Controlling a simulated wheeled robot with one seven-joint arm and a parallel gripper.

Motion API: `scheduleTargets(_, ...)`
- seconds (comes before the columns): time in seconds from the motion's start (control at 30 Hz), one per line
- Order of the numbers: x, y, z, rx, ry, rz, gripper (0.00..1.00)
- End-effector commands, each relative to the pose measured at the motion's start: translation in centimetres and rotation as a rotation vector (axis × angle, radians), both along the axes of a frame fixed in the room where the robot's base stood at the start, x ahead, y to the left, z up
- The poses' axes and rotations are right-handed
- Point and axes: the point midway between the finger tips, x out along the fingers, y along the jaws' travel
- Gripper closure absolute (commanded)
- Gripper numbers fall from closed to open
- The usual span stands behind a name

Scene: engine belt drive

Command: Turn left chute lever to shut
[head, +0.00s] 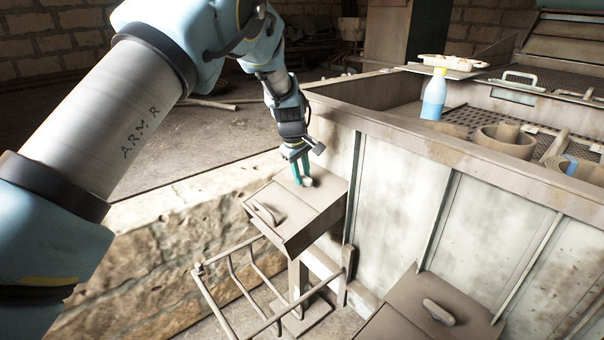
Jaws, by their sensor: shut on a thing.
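The left chute (297,228) is a brown, sloped metal box on the side of the pale metal bin. My gripper (303,178) reaches down from above with teal fingers over the chute's upper part. The fingers are shut on a small pale knob (308,182), which looks like the end of the left chute lever. The fingers and wrist hide most of the lever, so I cannot tell its angle. A bar handle (264,213) sits on the chute's lower left face, apart from my gripper.
A second chute (400,310) with a pale handle (438,312) is at the lower right. A metal rail frame (235,300) stands below the left chute. A stone ledge (165,250) runs at left.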

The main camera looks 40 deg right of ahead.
Motion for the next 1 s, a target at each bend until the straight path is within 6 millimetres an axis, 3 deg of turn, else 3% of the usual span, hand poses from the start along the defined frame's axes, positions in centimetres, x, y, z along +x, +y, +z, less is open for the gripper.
scheduleTargets(0.4, 0.01, -0.01, 0.00, -0.001, 0.003, 0.009, 1.00)
scheduleTargets(0.43, 0.02, 0.00, -0.01, -0.001, 0.003, 0.009, 0.72)
scheduleTargets(0.67, 0.00, 0.00, -0.01, -0.001, 0.002, 0.008, 0.46)
scheduleTargets(1.0, -0.03, 0.11, 0.44, -0.001, 0.002, 0.007, 0.45)
